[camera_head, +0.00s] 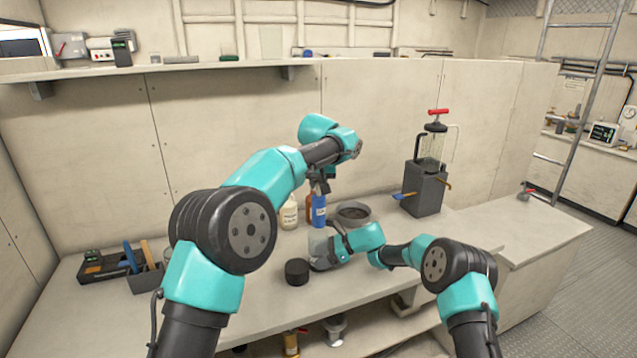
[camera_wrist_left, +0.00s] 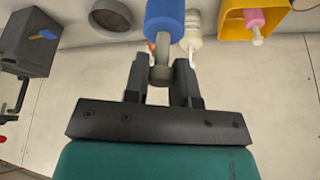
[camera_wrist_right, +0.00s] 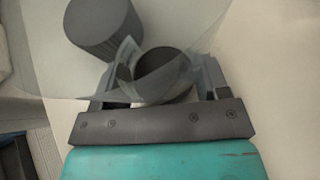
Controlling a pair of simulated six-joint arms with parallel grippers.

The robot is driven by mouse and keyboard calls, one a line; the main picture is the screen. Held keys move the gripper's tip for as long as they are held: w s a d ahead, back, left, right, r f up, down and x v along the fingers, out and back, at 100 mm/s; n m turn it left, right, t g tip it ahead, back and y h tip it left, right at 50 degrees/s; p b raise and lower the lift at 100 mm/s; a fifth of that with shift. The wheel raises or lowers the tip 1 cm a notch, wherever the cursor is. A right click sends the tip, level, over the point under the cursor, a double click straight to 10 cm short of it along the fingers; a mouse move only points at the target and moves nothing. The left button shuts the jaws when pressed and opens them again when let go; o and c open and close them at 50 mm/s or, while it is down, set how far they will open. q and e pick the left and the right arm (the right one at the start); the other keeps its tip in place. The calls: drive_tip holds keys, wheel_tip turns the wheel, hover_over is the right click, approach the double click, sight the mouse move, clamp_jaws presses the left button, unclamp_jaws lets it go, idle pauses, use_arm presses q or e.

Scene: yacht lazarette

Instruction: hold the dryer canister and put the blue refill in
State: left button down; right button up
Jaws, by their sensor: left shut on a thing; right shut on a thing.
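My left gripper (camera_head: 319,184) is shut on the grey stem of the blue refill (camera_head: 319,212), which hangs upright with the blue body downward. The refill also shows in the left wrist view (camera_wrist_left: 166,20), its stem between the fingers. My right gripper (camera_head: 332,255) is shut on the clear dryer canister (camera_head: 319,243), low over the bench. In the right wrist view, the canister's clear wall (camera_wrist_right: 190,25) spreads above the fingers. The refill's lower end is at the canister's top in the head view; I cannot tell whether it is inside.
A black round cap (camera_head: 297,272) stands on the bench (camera_head: 250,310) just left of the canister. Behind are a white bottle (camera_head: 289,215), a grey bowl (camera_head: 354,212) and a dark pump unit (camera_head: 425,188). A tool holder (camera_head: 146,278) stands at the left.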

sight(320, 222)
use_arm(q)
drive_tip(key=shift+f, duration=0.2)
idle(0.4)
drive_tip(key=shift+f, duration=6.75)
drive_tip(key=c, duration=1)
unclamp_jaws()
drive_tip(key=shift+o, duration=0.7)
use_arm(e)
drive_tip(key=shift+a, duration=0.1)
use_arm(q)
drive_tip(key=shift+s+d, duration=0.1)
drive_tip(key=shift+d, duration=0.05)
drive_tip(key=shift+d, duration=0.1)
use_arm(e)
drive_tip(key=shift+a, duration=0.15)
use_arm(q)
drive_tip(key=shift+r, duration=0.1)
drive_tip(key=v, duration=1.2)
drive_tip(key=shift+a, duration=0.35)
use_arm(e)
drive_tip(key=shift+d, duration=0.25)
